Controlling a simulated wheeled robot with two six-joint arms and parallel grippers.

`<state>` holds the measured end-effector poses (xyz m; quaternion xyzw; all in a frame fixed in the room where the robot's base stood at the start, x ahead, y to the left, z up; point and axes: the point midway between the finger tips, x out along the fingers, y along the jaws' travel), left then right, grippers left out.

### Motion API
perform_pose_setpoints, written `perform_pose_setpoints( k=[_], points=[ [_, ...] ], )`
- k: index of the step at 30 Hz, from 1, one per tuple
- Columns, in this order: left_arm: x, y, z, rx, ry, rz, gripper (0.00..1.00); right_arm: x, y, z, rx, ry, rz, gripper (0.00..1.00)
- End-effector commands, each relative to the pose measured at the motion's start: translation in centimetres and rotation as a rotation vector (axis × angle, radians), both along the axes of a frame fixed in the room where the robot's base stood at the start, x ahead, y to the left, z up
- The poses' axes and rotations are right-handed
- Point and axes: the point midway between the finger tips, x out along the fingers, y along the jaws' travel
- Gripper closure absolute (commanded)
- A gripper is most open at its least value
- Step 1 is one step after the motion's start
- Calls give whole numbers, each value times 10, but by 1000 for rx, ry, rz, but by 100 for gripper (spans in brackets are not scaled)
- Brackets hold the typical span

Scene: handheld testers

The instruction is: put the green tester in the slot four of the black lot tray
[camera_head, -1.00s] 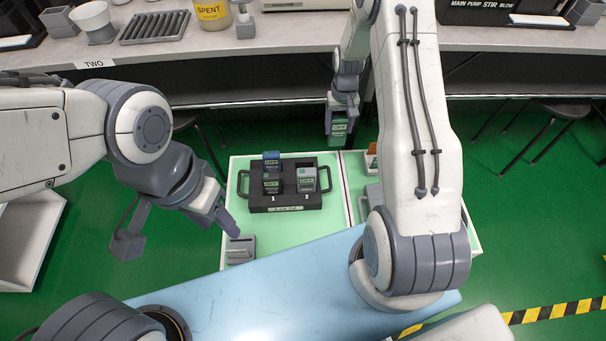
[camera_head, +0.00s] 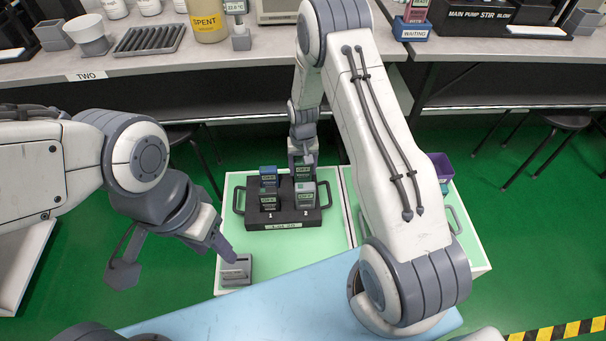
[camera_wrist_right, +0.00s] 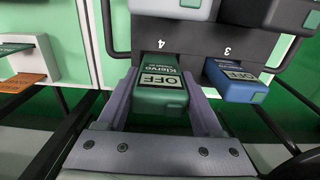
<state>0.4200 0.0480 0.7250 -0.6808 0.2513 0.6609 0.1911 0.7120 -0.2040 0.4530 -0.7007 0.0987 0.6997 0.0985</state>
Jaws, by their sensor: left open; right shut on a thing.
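The green tester (camera_head: 304,171) is held upright by my right gripper (camera_head: 302,160) at the back right of the black lot tray (camera_head: 285,219). In the right wrist view, the green tester (camera_wrist_right: 161,92) is between the fingers of my right gripper (camera_wrist_right: 163,85), by the tray's mark 4. I cannot tell whether its base is fully down. A blue tester (camera_head: 268,175) stands in slot three, beside it in the wrist view (camera_wrist_right: 236,82). My left gripper (camera_head: 222,248) is open and empty.
A grey slotted block (camera_head: 237,271) sits just below my left gripper. The tray has a side handle (camera_head: 238,201). A purple bin (camera_head: 440,165) is to the right, beyond my right arm.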

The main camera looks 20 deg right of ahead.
Motion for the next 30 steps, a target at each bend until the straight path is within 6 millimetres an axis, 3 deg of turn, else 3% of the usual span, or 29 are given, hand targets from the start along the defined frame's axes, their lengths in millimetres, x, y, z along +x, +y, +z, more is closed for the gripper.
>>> perform_pose_setpoints(
  k=[1,4,15,16,18,30],
  points=[
    [0,0,-7,0,0,0,50,-1,0,-13,0,2,0,94],
    [0,0,-11,0,0,0,50,-1,0,-25,0,2,0,94],
    [0,0,-11,0,0,0,50,0,0,-28,0,0,0,94],
    [0,0,-11,0,0,0,50,0,-1,-28,0,0,0,29],
    [0,0,-11,0,0,0,50,0,-1,-28,0,0,0,3],
    [0,0,-8,0,0,0,50,0,-1,-21,0,0,0,3]
  ],
)
